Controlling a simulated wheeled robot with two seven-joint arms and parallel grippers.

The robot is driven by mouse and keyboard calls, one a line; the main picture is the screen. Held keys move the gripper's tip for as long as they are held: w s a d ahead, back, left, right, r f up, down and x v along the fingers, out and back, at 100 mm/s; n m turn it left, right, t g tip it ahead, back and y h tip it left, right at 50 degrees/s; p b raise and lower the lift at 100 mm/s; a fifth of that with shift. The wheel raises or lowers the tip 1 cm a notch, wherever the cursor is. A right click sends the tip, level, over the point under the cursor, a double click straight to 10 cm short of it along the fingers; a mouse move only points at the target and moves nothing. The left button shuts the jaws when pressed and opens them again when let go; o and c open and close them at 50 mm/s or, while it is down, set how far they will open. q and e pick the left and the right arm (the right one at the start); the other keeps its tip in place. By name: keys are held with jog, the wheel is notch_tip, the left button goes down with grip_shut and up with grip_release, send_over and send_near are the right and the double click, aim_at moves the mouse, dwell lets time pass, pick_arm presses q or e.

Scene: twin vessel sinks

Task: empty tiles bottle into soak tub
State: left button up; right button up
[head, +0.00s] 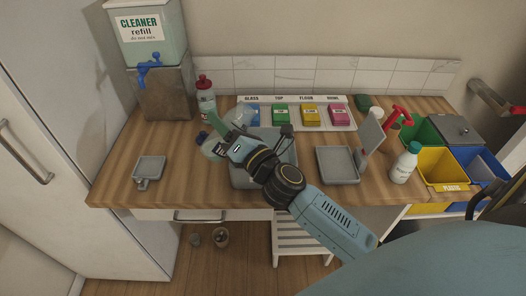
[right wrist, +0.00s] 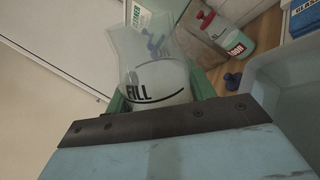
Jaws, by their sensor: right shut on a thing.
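My right gripper (head: 232,140) is shut on a see-through bottle (head: 213,148). In the right wrist view the bottle (right wrist: 155,75) shows a black line marked FILL, and no cap shows on it. Its tiles label is not readable, and I cannot tell how much liquid it holds. The gripper's green fingers (right wrist: 160,95) lie around its lower part. The grey soak tub (head: 243,180) is on the counter under my right gripper, which hides much of it. The bottle is by the tub's left rim. A pale tub wall (right wrist: 285,85) shows at right in the wrist view. My left gripper is out of view.
A blue cap (head: 203,135) lies left of the bottle, near a red-capped bottle (head: 206,98). The cleaner dispenser (head: 160,85) stands behind. A tray of coloured blocks (head: 295,113) is at the back. A small grey dish (head: 150,167), grey tray (head: 337,165), white bottle (head: 404,165) and bins (head: 440,168) flank the tub.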

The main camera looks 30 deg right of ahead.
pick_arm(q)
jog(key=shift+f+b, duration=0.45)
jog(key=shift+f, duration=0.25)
pick_arm(e)
jog(key=shift+a+f+m, duration=0.1)
jog(key=shift+m, duration=0.4)
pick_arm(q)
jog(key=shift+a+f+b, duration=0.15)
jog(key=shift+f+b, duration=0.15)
pick_arm(e)
jog(key=shift+f+m, duration=0.1)
jog(key=shift+m, duration=0.2)
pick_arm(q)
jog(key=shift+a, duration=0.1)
pick_arm(e)
jog(key=shift+h, duration=0.4)
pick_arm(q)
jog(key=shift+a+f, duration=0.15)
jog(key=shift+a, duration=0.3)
pick_arm(e)
jog(key=shift+r+m, duration=0.2)
jog(key=shift+m, duration=0.2)
pick_arm(q)
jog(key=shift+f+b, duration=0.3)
jog(key=shift+b, duration=0.15)
pick_arm(e)
jog(key=shift+a+r+m+t, duration=0.1)
jog(key=shift+r+m+t, duration=0.25)
jog(key=shift+m, duration=0.35)
